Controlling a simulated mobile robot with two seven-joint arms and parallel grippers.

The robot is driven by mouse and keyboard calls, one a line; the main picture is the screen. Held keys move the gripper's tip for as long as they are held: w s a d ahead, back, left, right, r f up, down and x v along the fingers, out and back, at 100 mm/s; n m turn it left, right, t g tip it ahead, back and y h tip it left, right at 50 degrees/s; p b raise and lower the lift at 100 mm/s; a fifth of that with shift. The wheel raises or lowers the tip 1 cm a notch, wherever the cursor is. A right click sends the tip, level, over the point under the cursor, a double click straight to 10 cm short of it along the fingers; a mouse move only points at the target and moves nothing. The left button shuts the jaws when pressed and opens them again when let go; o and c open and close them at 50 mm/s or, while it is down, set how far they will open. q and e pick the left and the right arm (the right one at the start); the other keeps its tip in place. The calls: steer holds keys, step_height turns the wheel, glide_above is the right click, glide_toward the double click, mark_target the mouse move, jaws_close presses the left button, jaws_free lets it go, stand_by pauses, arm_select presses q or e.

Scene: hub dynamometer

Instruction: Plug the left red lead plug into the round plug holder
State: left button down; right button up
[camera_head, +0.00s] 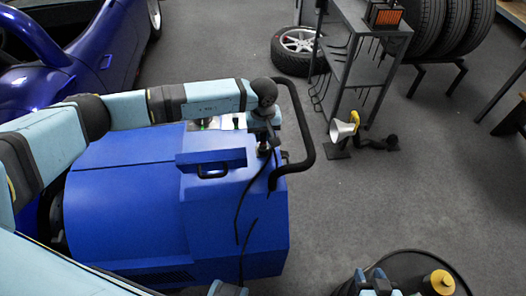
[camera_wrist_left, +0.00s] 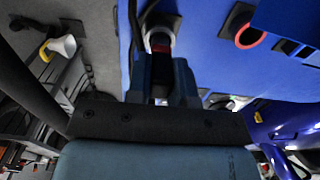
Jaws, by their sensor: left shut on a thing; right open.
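My left gripper (camera_head: 264,138) is at the right end of the blue dynamometer (camera_head: 130,215), beside its black bar. In the left wrist view its fingers (camera_wrist_left: 163,72) are shut on the red lead plug (camera_wrist_left: 160,44), a dark piece with a red band. A dark square plate shows just beyond the plug; I cannot tell whether they touch. A round dark fitting with a red ring (camera_wrist_left: 249,37), possibly the round plug holder, sits on the blue face to the right. A black lead (camera_head: 242,205) hangs down the blue housing. My right gripper (camera_head: 376,284) is open at the bottom edge.
The curved black bar (camera_head: 308,140) stands close right of my left gripper. A grey shelf rack (camera_head: 350,70), a loose wheel (camera_head: 297,45) and a white cone-shaped thing (camera_head: 342,130) stand beyond. A black drum with a yellow-capped item (camera_head: 440,282) is at bottom right. Grey floor lies between.

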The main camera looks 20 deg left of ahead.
arm_select(q)
steer(key=shift+f+b, duration=0.75)
steer(key=shift+f, duration=0.1)
steer(key=c, duration=0.9)
jaws_free()
steer(key=shift+r, duration=0.25)
step_height(320, 180, up, 13)
steer(key=shift+r+b, duration=0.2)
steer(key=shift+b, duration=0.35)
